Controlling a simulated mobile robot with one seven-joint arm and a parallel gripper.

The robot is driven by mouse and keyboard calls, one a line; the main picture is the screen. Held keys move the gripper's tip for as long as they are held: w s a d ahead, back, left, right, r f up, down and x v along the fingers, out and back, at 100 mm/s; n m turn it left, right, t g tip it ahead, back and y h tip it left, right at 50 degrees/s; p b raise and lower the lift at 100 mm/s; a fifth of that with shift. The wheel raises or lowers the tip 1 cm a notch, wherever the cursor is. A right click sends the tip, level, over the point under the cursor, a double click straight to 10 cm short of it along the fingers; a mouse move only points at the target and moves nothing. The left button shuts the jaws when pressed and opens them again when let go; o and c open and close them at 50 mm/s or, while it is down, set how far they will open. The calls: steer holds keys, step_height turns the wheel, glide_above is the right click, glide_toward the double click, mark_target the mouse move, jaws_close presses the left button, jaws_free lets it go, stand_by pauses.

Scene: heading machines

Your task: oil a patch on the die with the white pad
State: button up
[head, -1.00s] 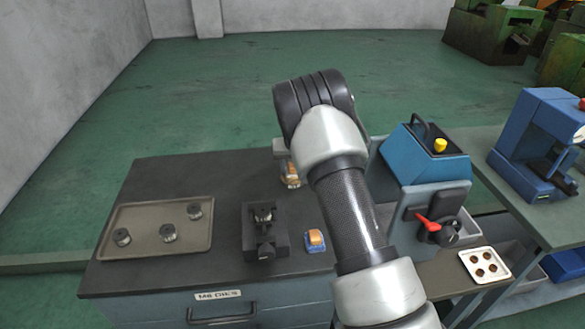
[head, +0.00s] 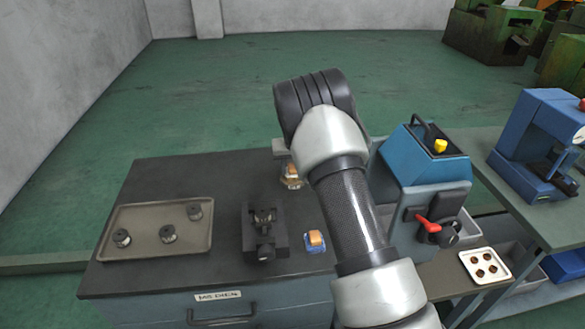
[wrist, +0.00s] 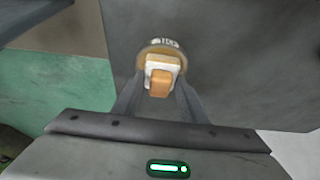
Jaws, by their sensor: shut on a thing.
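My gripper (wrist: 160,92) is shut on the white pad (wrist: 151,64), which has a tan block-shaped handle (wrist: 160,84). In the wrist view the pad is over a round amber dish (wrist: 146,56) with lettering on its rim. I cannot tell whether pad and dish touch. In the head view the handle (head: 291,170) and the dish (head: 291,183) show just left of my arm, which hides most of the gripper. A metal die (head: 264,217) sits in a black holder (head: 262,243) at the bench's middle. Several details of its face are too small to see.
A second, blue pad (head: 315,242) with a tan handle is right of the holder. A tray (head: 145,243) with three metal dies is at left. A blue machine (head: 425,155) with a red lever (head: 428,224) and a small white tray (head: 485,265) are right of my arm.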

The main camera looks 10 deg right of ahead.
mark_target(292, 166)
steer(key=shift+r+p, duration=1.2)
steer(key=shift+r, duration=2.15)
